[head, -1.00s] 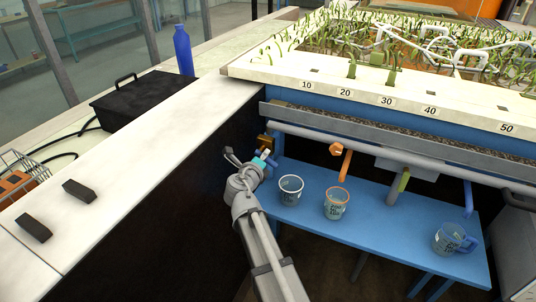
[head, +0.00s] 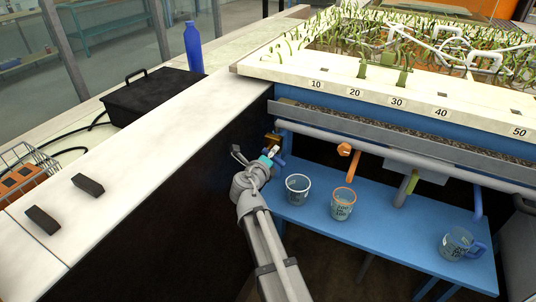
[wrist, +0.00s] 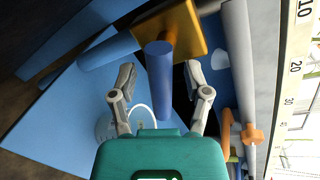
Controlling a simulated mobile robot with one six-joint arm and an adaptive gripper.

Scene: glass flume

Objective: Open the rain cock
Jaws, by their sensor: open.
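A pipe with several cocks runs under the front of the flume. At its left end is a blue bar handle (wrist: 160,70) on a yellow plate (wrist: 185,30); the plate also shows in the head view (head: 272,139). No label tells me which cock is the rain cock. My gripper (wrist: 160,82) is open, with one finger on each side of the blue handle in the wrist view. I cannot tell whether the fingers touch it. In the head view my gripper (head: 272,153) is just below the plate and hides part of the handle.
An orange cock (head: 345,150) and an olive one (head: 412,184) are farther right on the pipe. A clear cup (head: 297,188), an orange-rimmed cup (head: 343,204) and a blue-handled mug (head: 460,243) stand on the blue bench (head: 390,235). A dark wall (head: 200,190) is left of my arm.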

